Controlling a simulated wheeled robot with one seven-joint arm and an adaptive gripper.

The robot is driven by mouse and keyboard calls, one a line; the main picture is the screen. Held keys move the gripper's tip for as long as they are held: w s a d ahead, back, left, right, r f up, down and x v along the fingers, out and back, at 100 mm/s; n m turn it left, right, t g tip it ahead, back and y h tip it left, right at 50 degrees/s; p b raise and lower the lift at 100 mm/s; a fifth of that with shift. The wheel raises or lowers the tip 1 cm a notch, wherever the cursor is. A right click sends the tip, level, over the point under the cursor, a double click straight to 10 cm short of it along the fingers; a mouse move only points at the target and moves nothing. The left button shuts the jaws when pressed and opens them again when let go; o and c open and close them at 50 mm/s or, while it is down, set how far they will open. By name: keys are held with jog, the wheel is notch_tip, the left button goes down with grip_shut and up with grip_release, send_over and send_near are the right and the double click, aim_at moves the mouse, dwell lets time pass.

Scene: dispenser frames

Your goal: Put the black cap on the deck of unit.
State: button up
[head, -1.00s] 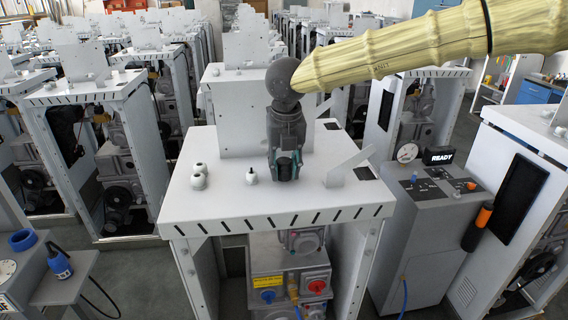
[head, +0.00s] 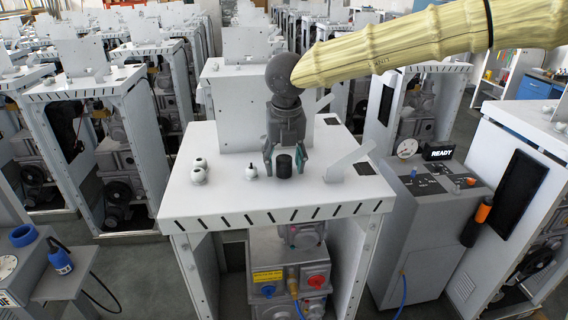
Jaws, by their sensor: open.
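The black cap (head: 284,166) stands upright on the white deck (head: 225,204) of the nearest frame unit, right of the middle of its top. My gripper (head: 285,158) is just behind and above the cap, pointing down. I cannot tell whether a finger touches the cap.
An upright white bracket (head: 348,162) is to the right. A tall white panel (head: 241,110) rises behind. The deck's front is clear.

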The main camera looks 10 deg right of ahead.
notch_tip(320, 180, up, 11)
jog(key=s+b, duration=0.2)
jog(key=shift+r, duration=0.2)
jog(key=shift+s, duration=0.1)
dwell(2.3)
